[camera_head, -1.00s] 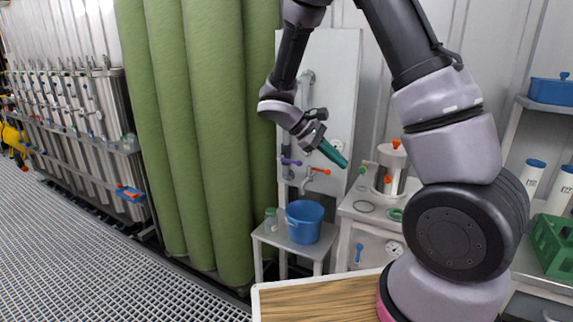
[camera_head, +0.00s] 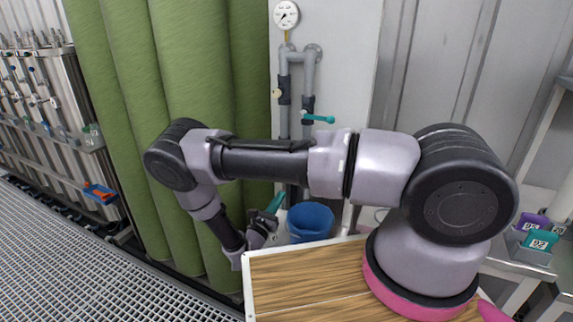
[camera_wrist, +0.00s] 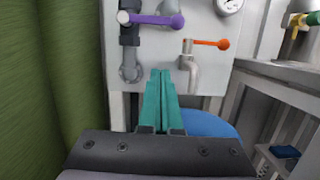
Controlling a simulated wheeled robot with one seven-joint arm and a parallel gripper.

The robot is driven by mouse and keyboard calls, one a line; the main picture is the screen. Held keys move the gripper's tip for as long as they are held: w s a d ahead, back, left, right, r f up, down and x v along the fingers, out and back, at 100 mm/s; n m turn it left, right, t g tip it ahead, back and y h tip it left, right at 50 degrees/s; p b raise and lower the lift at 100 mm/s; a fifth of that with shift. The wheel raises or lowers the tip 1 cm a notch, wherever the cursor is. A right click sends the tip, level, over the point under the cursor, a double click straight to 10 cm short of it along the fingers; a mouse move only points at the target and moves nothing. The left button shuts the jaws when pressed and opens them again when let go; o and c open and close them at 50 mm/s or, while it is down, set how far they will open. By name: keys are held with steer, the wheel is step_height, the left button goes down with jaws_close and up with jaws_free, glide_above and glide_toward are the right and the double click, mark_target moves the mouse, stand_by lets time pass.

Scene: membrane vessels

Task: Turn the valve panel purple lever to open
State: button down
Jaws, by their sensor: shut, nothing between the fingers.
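The purple lever (camera_wrist: 155,20) shows in the wrist view at the upper middle, roughly level, on a grey pipe with a dark valve body at its left end. It is mounted on the white valve panel (camera_wrist: 200,15). My gripper (camera_wrist: 161,72) has teal fingers pressed together and empty. Its tips appear below the lever and apart from it. In the head view my gripper (camera_head: 275,203) is low, beside the blue bucket, and my arm hides the purple lever.
An orange lever (camera_wrist: 210,43) on a tap is right of the purple one. A teal lever (camera_head: 318,119) and a gauge (camera_head: 286,15) are higher on the panel. The blue bucket (camera_head: 310,222) stands below. Green columns (camera_head: 190,70) stand close on the left.

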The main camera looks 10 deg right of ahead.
steer(key=w+d+r, duration=0.5)
steer(key=w+r, duration=0.1)
steer(key=w, duration=0.2)
steer(key=shift+d+n+y, duration=0.25)
steer(key=shift+n+y, duration=0.05)
